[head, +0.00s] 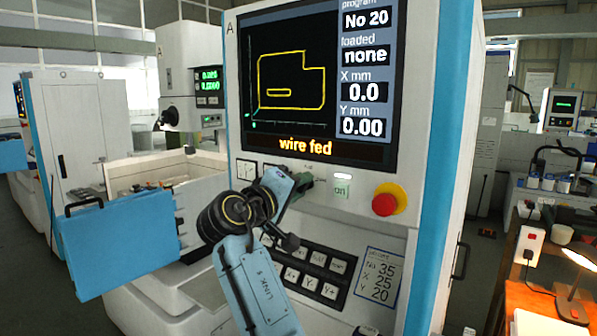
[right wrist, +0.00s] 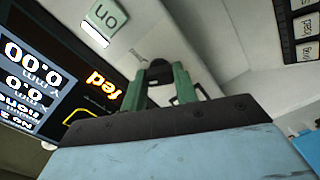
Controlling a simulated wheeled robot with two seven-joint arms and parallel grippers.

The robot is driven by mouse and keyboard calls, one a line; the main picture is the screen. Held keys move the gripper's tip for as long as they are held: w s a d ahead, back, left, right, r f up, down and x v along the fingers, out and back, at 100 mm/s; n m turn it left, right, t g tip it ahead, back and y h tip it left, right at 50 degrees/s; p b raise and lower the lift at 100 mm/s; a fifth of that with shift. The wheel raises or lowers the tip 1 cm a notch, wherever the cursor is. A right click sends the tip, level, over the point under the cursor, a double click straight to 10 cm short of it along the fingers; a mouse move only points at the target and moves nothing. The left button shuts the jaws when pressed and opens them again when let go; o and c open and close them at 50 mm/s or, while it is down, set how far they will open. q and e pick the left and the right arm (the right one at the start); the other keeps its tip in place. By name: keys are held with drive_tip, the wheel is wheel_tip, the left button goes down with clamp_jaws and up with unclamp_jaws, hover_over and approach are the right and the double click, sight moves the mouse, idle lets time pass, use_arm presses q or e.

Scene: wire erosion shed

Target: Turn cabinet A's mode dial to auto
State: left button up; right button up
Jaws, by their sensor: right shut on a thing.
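Cabinet A (head: 424,195) stands in front of me with its letter A at the screen's upper left. Its screen (head: 290,85) reads "wire fed", program No 20, loaded none, X 0.0 and Y 0.00. My right gripper (head: 304,184) is at the panel just under the screen, left of the "on" button (head: 341,189). In the right wrist view its green fingers (right wrist: 164,78) are shut on a small dark knob, apparently the mode dial (right wrist: 158,71). The gripper mostly hides the dial, and its pointer setting cannot be read. My left gripper is out of view.
A red stop button (head: 386,204) on a yellow base sits right of the "on" button. Below are a dark key panel (head: 338,288) and a card with numbers (head: 377,277). A blue door (head: 118,240) stands out at left. A lamp-lit bench (head: 540,325) is at right.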

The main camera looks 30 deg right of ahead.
drive_tip(key=shift+n+p, duration=2.8)
drive_tip(key=shift+p, duration=0.4)
drive_tip(key=o, duration=1)
drive_tip(key=shift+a, duration=0.1)
drive_tip(key=p+v, duration=0.1)
drive_tip(key=v, duration=1.2)
drive_tip(key=shift+s+a, duration=0.1)
drive_tip(key=shift+a, duration=0.05)
